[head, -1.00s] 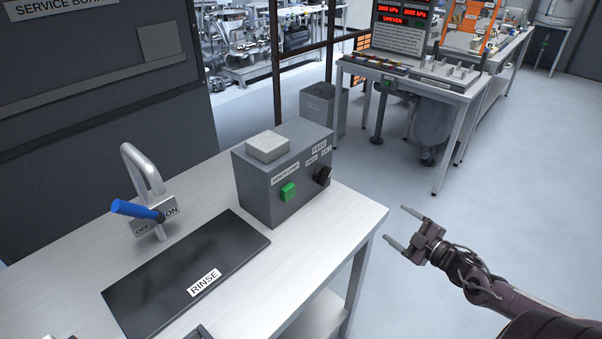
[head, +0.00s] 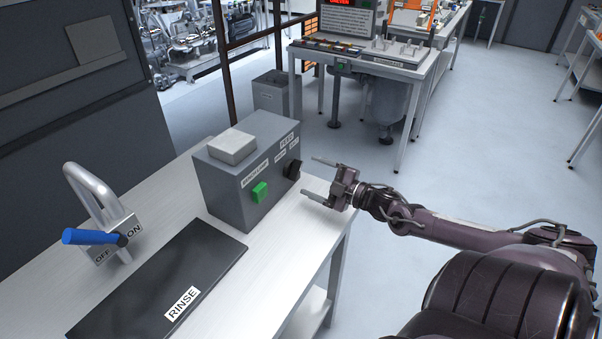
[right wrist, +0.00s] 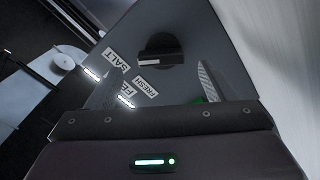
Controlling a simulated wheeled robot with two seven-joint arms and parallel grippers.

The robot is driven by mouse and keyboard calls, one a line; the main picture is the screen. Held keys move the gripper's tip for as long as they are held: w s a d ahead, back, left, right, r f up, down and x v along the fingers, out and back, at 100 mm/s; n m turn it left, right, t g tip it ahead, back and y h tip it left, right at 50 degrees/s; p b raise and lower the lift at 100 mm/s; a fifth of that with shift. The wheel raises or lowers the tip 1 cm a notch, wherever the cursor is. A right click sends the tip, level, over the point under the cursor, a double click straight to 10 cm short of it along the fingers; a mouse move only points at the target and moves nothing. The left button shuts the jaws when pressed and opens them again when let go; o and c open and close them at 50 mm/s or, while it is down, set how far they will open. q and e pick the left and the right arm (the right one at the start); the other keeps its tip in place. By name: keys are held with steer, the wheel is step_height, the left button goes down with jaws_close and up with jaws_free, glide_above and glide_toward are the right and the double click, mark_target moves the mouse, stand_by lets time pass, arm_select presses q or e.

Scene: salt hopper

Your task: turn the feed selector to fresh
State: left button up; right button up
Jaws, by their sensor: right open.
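The feed selector (head: 293,170) is a black knob on the front of a grey box (head: 236,200); it shows closer in the right wrist view (right wrist: 160,48). There, the SALT label (right wrist: 116,60) and the FRESH label (right wrist: 145,88) sit beside it, and the FEED label (right wrist: 127,94) is partly hidden. A short white line shows on the knob; I cannot tell which label it points at. My right gripper (head: 308,176) is open and empty, just right of the knob and apart from it, its fingers pointing toward the box. My left gripper is not in view.
A green button (head: 259,192) sits on the box left of the knob. The bench (head: 302,232) also holds a black RINSE mat (head: 165,275) and a tap with a blue lever (head: 90,237). Free floor lies right of the bench; another table (head: 405,66) stands behind.

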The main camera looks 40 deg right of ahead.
mark_target(299, 172)
steer(key=x, duration=0.3)
steer(key=shift+w+a, duration=0.1)
steer(key=shift+w, duration=0.15)
steer(key=shift+w+a, duration=0.15)
steer(key=shift+w, duration=0.35)
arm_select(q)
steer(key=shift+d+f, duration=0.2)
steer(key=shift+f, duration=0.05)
arm_select(e)
steer(key=c, duration=1)
